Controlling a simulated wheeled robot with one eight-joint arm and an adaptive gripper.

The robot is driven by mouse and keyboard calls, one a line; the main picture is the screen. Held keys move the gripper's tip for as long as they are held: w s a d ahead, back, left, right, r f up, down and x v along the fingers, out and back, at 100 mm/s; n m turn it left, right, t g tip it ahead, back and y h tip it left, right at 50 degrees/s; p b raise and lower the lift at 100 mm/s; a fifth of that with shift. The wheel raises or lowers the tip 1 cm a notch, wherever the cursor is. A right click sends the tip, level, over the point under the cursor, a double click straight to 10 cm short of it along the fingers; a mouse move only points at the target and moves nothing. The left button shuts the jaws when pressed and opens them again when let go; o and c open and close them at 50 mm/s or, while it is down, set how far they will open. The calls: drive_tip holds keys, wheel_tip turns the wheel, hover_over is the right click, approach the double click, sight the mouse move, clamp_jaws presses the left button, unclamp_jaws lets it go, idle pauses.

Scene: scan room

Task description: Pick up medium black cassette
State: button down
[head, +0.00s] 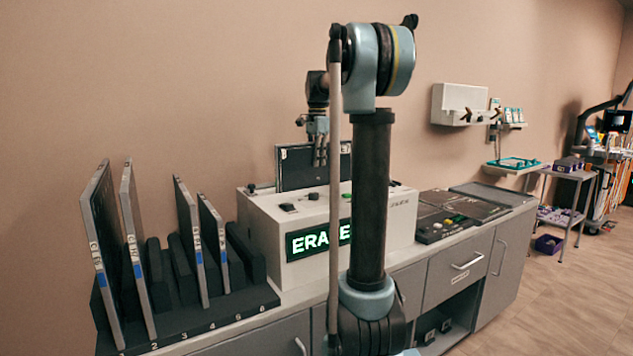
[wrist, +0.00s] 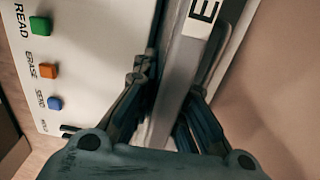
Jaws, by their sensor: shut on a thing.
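A black cassette (head: 295,168) with a grey edge stands upright at the top of the white reader box, its lower part hidden behind the box front. My gripper (head: 320,160) is above the box, with its fingers at the cassette's upper edge. In the wrist view my gripper (wrist: 168,112) has a finger on each side of the cassette's grey edge (wrist: 182,70), which carries a white label with a letter E. The fingers are shut on it. Whether its lower end is still in the slot cannot be told.
The reader box (head: 262,215) has a lit green sign and top buttons. A black rack (head: 185,325) at left holds several upright cassettes (head: 105,250). The wall is close behind.

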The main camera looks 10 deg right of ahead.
wheel_tip(320, 180, up, 18)
idle(0.8)
drive_tip(key=shift+r, duration=0.1)
wheel_tip(320, 180, up, 9)
idle(1.6)
idle(0.3)
